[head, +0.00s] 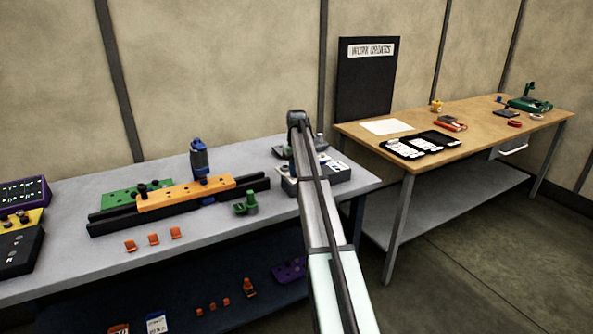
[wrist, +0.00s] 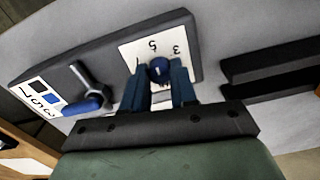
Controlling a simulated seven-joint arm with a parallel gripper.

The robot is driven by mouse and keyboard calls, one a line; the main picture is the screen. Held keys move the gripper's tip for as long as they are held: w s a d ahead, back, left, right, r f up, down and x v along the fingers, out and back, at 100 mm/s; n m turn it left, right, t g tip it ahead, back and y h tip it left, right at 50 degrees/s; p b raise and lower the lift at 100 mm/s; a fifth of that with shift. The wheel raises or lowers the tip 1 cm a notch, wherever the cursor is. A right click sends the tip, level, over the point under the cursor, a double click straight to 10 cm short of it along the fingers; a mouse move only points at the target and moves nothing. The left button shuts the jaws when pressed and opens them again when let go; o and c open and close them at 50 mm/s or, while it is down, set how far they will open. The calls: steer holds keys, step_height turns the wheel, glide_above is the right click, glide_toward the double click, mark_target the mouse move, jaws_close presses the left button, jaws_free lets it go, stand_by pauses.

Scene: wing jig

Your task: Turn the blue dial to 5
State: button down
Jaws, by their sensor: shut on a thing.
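The blue dial (wrist: 159,67) sits on a white numbered plate (wrist: 133,48) on a dark grey box (wrist: 62,70). In the wrist view the plate's "5" is just beyond the dial, a "3" is to the right, and another mark on the left is partly covered. My gripper (wrist: 160,76) has its two blue fingers shut on the dial, one on each side. I cannot tell which number the dial points to. In the head view the box (head: 334,178) stands at the grey table's right end, and my arm hides the dial.
A lever with a blue handle (wrist: 88,104) and a second number label (wrist: 38,98) are on the same box, left of my gripper.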

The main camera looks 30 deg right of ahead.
steer(key=c, duration=0.9)
jaws_free()
step_height(320, 180, up, 14)
steer(key=shift+f, duration=0.1)
